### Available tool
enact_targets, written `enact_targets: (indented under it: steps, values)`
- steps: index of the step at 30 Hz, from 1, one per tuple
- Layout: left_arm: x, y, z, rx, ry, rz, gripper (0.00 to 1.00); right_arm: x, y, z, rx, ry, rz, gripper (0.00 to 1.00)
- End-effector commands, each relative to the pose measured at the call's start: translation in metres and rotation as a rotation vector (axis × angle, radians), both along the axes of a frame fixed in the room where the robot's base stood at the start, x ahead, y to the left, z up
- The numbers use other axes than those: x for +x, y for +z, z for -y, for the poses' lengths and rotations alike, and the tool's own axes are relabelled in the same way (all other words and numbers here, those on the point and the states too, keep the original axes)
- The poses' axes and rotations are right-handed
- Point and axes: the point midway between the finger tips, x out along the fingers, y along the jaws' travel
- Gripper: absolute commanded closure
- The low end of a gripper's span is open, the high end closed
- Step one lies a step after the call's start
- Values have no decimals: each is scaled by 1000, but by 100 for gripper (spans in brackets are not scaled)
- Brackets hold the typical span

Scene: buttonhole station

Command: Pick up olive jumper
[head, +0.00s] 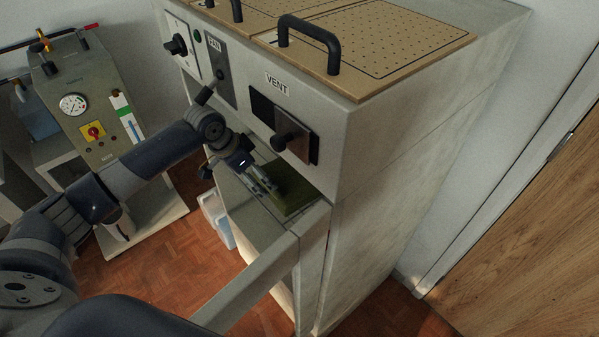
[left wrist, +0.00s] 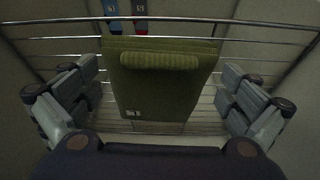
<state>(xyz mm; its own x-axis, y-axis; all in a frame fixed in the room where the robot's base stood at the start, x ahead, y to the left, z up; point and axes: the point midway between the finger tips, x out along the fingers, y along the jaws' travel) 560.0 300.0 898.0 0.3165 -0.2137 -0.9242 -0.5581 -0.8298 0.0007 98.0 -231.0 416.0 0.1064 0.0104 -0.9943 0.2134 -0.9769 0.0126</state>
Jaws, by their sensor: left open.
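The olive jumper (left wrist: 158,88) is folded, with a thick ribbed roll near its far edge and a small white label at its near edge. It lies on a wire rack (left wrist: 262,41) inside the cabinet. In the head view the jumper (head: 291,190) shows as a green patch in the opening, partly hidden. My left gripper (head: 270,186) reaches into the opening just over it. In the left wrist view my left gripper (left wrist: 160,112) has its fingers wide apart, one on each side of the jumper, with nothing between them gripped. My right gripper is not in view.
The cabinet (head: 400,115) has a VENT lever (head: 286,141) above the opening and a perforated top with black handles. A pale open panel edge (head: 262,278) juts out in front. A machine with a gauge (head: 73,104) stands left. A wooden door (head: 530,240) is at right.

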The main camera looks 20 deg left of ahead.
Motion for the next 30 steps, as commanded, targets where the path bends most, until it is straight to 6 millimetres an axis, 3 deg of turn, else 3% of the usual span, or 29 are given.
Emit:
enact_targets:
  steps: [6, 15, 24, 26, 30]
  values:
    - [12, 1, 8, 0, -1, 1, 0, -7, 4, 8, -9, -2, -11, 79]
    - [25, -41, 17, -1, 1, -2, 0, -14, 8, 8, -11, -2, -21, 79]
    - [26, -47, 18, 1, -1, 1, 0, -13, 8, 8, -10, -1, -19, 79]
    - [26, -46, 18, 1, -1, 1, 9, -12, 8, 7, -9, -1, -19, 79]
    - [26, -46, 17, 1, 0, 1, 41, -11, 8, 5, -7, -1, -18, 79]
